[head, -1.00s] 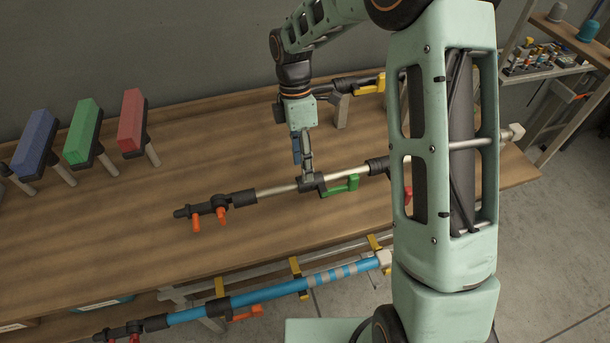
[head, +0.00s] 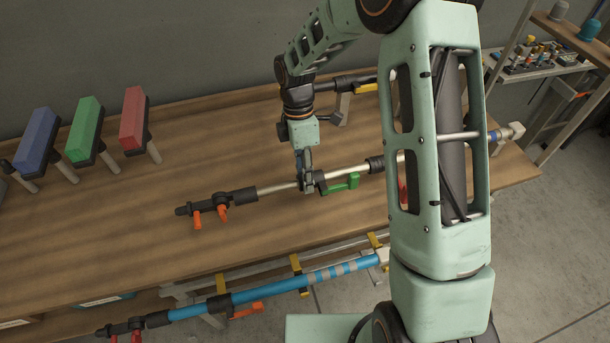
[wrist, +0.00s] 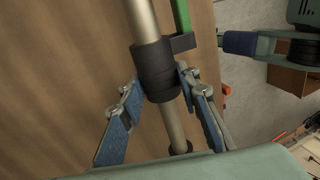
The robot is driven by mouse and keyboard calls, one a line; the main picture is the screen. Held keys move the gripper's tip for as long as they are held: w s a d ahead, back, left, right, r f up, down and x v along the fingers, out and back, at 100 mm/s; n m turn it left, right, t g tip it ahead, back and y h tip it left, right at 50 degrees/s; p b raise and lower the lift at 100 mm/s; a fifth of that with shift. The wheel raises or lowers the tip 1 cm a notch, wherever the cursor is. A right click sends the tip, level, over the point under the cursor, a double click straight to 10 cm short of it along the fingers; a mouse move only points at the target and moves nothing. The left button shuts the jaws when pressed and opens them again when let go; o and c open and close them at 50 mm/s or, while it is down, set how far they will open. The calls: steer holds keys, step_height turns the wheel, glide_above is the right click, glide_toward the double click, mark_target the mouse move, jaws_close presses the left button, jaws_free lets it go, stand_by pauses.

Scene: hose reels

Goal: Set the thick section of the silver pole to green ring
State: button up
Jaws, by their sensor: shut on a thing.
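The silver pole (head: 277,189) lies across the bench. Its left end has a black grip with orange levers (head: 210,209). A black clamp collar with a green lever (head: 341,185) sits around its middle, and the collar (wrist: 154,69) also shows in the wrist view. My gripper (head: 308,186) is shut on this collar, one finger on each side. The pole continues right past another black collar (head: 376,164) and behind my arm. A blue band (head: 493,136) shows near its right end. I cannot make out a green ring; my arm hides part of the pole.
Blue, green (head: 84,127) and red blocks on stands are at the back left. A yellow-levered black tool (head: 352,84) lies behind the pole. A blue pole (head: 265,295) rests on yellow hooks (head: 297,274) at the bench front.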

mark_target(216, 196)
jaws_close()
steer(key=s+a+b, duration=0.1)
steer(key=s+a, duration=0.1)
steer(key=a, duration=0.5)
steer(key=s+a, duration=0.2)
steer(key=a, duration=0.5)
steer(key=s+a+b, duration=0.1)
steer(key=s+a, duration=0.1)
steer(key=a, duration=0.5)
steer(key=shift+a+b, duration=0.1)
steer(key=shift+b, duration=0.2)
steer(key=o, duration=1)
jaws_free()
steer(key=v, duration=1.2)
steer(key=shift+w, duration=0.1)
